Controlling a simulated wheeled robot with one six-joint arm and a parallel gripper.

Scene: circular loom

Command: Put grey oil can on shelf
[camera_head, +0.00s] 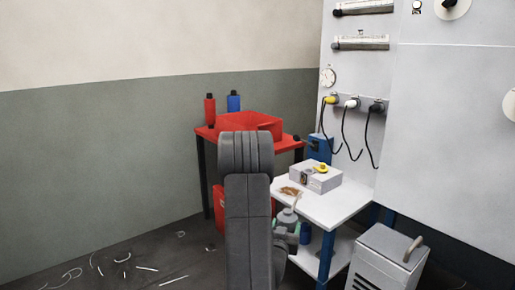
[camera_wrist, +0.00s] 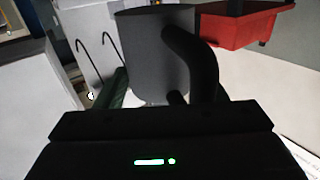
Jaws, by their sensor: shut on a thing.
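The grey oil can (camera_wrist: 152,55) fills the middle of the wrist view, with a dark curved handle on its right side. My gripper (camera_wrist: 168,96) is shut on it, with dark green fingers on either side of the can. In the head view, the grey oil can (camera_head: 287,216) shows with its thin spout upward, just left of the white table's front corner. My gripper (camera_head: 290,234) there is partly hidden behind my arm. The white table has a top (camera_head: 325,208) and a lower shelf (camera_head: 343,252). The can appears apart from both, but its base is hidden.
A grey box (camera_head: 316,178) with a yellow item and a brown rag (camera_head: 291,191) lie on the white top. A grey cabinet (camera_head: 385,258) stands right. A red table (camera_head: 284,141) with a red tray and bottles stands behind.

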